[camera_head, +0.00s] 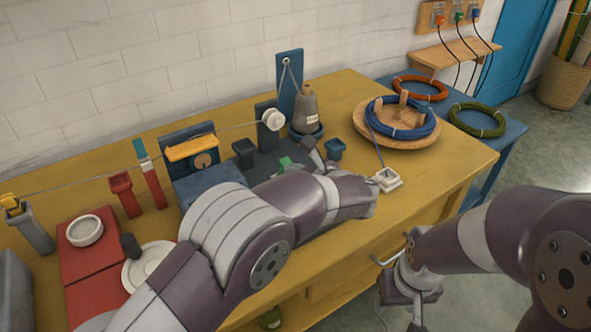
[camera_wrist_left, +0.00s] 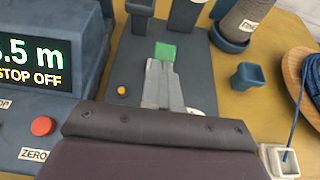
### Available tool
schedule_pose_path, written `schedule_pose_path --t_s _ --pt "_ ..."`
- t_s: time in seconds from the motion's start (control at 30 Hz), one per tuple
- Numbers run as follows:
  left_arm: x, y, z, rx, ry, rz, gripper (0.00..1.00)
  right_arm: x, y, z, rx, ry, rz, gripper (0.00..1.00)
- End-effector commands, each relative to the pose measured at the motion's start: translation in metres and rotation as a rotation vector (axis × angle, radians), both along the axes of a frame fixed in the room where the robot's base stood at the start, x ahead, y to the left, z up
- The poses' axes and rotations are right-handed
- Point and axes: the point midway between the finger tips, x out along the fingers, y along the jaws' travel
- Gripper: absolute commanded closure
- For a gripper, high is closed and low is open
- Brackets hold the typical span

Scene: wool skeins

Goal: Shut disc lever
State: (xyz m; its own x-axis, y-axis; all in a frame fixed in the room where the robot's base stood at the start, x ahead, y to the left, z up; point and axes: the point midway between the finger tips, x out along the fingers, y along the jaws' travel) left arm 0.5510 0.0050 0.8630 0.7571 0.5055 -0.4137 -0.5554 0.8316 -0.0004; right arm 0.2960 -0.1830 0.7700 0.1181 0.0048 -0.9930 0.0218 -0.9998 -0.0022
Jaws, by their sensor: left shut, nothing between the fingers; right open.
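A green block (camera_head: 285,162), which looks like the tip of the disc lever, shows on the dark base plate on the table. It also shows in the left wrist view (camera_wrist_left: 165,52), in front of a dark upright post (camera_wrist_left: 139,12). My left gripper (camera_wrist_left: 163,70) is shut and empty, its fingertips right at the near side of the green block; I cannot tell whether they touch. In the head view my left arm hides much of the base plate. My right gripper (camera_head: 405,308) is open and empty, low beside the table's front edge.
A blue meter box (camera_wrist_left: 45,60) with a lit display and red button (camera_wrist_left: 42,126) stands left of the left gripper. Yarn runs above the table.

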Motion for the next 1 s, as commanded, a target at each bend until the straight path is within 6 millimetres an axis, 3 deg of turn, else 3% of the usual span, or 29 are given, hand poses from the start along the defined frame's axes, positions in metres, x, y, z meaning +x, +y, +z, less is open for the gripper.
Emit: schedule_pose_path --t_s 0.37,0.73,1.0 --pt "0.005 0.003 0.01 -0.04 0.06 0.001 1.0 0.0 0.0 0.019 0.0 0.0 0.0 0.47" --pt "0.022 0.015 0.029 -0.179 0.266 0.005 1.0 0.0 0.0 0.077 0.0 0.0 0.0 0.47" --pt "0.038 0.026 0.028 -0.177 0.269 0.001 1.0 0.0 0.0 0.088 0.0 0.0 0.0 0.47"
